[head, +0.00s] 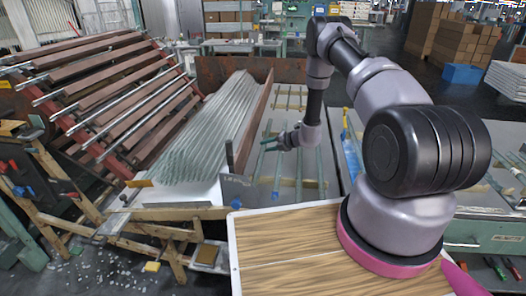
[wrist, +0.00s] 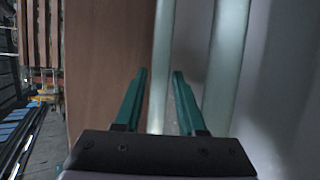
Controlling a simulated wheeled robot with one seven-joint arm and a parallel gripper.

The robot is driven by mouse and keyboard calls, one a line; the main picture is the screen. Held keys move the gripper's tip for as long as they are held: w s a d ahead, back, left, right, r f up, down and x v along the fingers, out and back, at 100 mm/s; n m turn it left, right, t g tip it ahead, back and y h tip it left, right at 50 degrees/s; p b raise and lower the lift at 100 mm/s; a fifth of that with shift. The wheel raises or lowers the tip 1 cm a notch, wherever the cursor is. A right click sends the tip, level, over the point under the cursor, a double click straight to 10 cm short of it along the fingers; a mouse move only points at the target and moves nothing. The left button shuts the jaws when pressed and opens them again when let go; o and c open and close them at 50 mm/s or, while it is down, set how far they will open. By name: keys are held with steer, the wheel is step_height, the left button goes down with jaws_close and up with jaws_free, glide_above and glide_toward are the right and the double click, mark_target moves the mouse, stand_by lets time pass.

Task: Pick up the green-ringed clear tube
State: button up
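My gripper (head: 276,143) is over the grey work table in the head view, above several long glass tubes. In the wrist view my gripper (wrist: 155,74) has its two teal fingers apart, with nothing held. A pale clear tube (wrist: 161,50) runs lengthwise and shows in the gap between the fingers; I cannot tell how far below them it is. A second greenish tube (wrist: 228,60) lies to the right of the fingers. I cannot make out a green ring on either tube, so I cannot tell which is the green-ringed one.
A large stack of glass tubes (head: 195,145) lies left of my gripper, bounded by a brown board (head: 254,120). A rack of brown slats and metal rods (head: 110,90) stands further left. A wooden-topped surface (head: 290,250) is in front.

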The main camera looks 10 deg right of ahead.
jaws_close()
steer(key=shift+r, duration=0.15)
